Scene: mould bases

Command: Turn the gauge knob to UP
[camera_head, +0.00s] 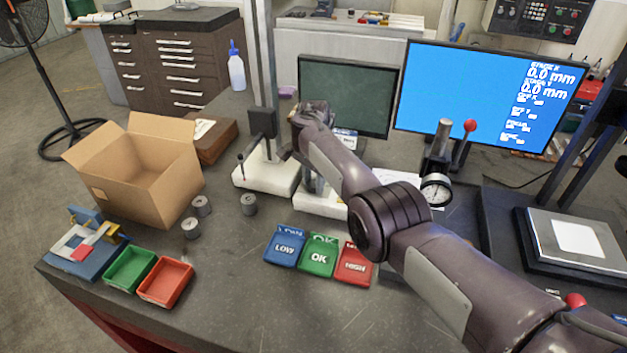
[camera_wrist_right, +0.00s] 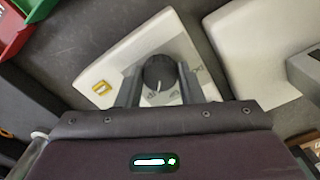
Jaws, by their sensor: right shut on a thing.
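The gauge knob (camera_wrist_right: 158,70) is a round dark knob with a white pointer line, on a white base (camera_wrist_right: 130,60). In the right wrist view the pointer line points toward the bottom of the picture, slightly left. In the head view my right arm hides the knob, and the white base (camera_head: 315,203) shows below the wrist. My left gripper is in neither view.
A second white stand (camera_head: 262,178) stands just left of my wrist. Blue, green and red trays (camera_head: 318,262) lie in front. A dial gauge (camera_head: 436,190) is to the right. The front middle of the table is clear.

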